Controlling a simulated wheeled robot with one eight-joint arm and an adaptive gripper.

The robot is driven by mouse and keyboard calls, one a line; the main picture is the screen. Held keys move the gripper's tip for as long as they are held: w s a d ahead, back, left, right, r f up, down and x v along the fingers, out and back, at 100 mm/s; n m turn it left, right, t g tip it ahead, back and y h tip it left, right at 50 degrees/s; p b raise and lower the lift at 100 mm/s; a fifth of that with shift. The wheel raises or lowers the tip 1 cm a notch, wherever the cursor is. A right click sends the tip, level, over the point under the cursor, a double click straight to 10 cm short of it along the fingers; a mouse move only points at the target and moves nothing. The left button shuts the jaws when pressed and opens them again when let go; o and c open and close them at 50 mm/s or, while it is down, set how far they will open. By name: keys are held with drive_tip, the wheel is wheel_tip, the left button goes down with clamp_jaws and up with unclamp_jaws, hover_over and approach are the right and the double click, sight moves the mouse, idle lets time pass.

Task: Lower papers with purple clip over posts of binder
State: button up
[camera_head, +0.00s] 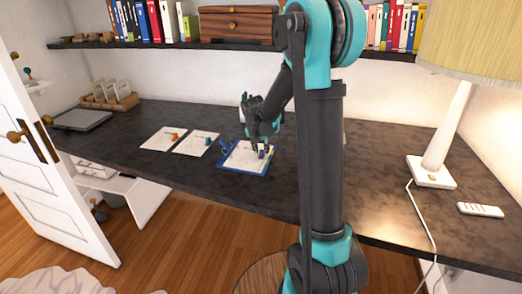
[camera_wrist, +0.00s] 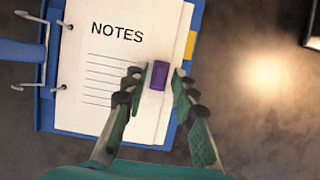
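The purple clip (camera_wrist: 158,75) sits on the right part of the white papers (camera_wrist: 100,75) marked "NOTES" in the wrist view. My gripper (camera_wrist: 161,78) has one finger close against each side of the clip and appears shut on it. The papers lie over the open blue binder (camera_wrist: 192,25), slightly turned. The binder's two metal posts (camera_wrist: 62,24) stand by the papers' left edge; whether they pass through the holes is too small to tell. In the head view my gripper (camera_head: 262,148) is above the binder (camera_head: 223,164) on the dark desk.
Two more paper sheets lie left of the binder, one with an orange clip (camera_head: 174,136) and one with a teal clip (camera_head: 208,141). A lamp (camera_head: 433,174) and a remote (camera_head: 480,210) are at the right. The shelf (camera_head: 170,42) hangs behind. The desk right of the binder is mostly clear.

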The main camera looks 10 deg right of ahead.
drive_tip(key=shift+o, duration=0.5)
drive_tip(key=v, duration=1.2)
